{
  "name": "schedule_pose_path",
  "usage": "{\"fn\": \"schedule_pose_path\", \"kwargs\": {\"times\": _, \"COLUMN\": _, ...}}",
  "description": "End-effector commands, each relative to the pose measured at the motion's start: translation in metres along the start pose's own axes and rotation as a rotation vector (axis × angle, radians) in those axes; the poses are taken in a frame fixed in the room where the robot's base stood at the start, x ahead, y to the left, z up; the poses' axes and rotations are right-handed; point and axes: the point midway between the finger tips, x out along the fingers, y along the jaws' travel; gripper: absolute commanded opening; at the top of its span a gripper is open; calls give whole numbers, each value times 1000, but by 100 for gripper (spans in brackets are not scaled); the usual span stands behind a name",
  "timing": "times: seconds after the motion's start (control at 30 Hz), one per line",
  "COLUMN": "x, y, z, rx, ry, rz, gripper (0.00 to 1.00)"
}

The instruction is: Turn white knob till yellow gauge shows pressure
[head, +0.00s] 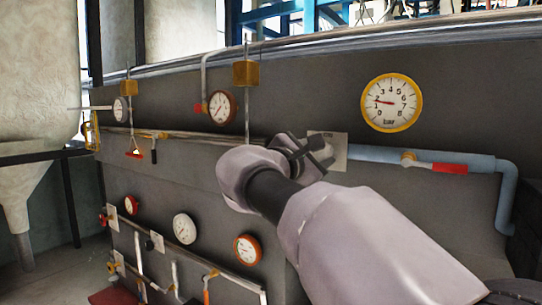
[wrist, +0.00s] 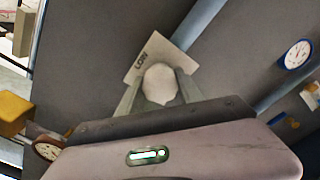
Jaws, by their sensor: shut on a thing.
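The yellow-rimmed gauge (head: 391,103) is on the dark panel at the upper right in the head view. Its needle points left, near the 2 mark. The white knob (wrist: 160,84) sits in front of a pale label plate (wrist: 148,62) in the wrist view. My gripper (wrist: 159,92) is shut on the knob, one finger on each side. In the head view my gripper (head: 318,150) reaches the plate (head: 334,150), and my arm and wrist hide the knob.
A blue-grey pipe (head: 385,154) runs right from the plate, with a red-handled valve (head: 448,168) on it. A yellow block (head: 245,73) hangs at the upper middle.

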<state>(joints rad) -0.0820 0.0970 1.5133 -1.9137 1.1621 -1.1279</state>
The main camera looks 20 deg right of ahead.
Motion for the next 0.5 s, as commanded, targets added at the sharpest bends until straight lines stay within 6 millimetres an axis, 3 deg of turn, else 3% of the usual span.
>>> {"fn": "schedule_pose_path", "kwargs": {"times": 0.5, "x": 0, "y": -3, "z": -3, "rx": 408, "ry": -1, "rz": 1, "gripper": 2}}
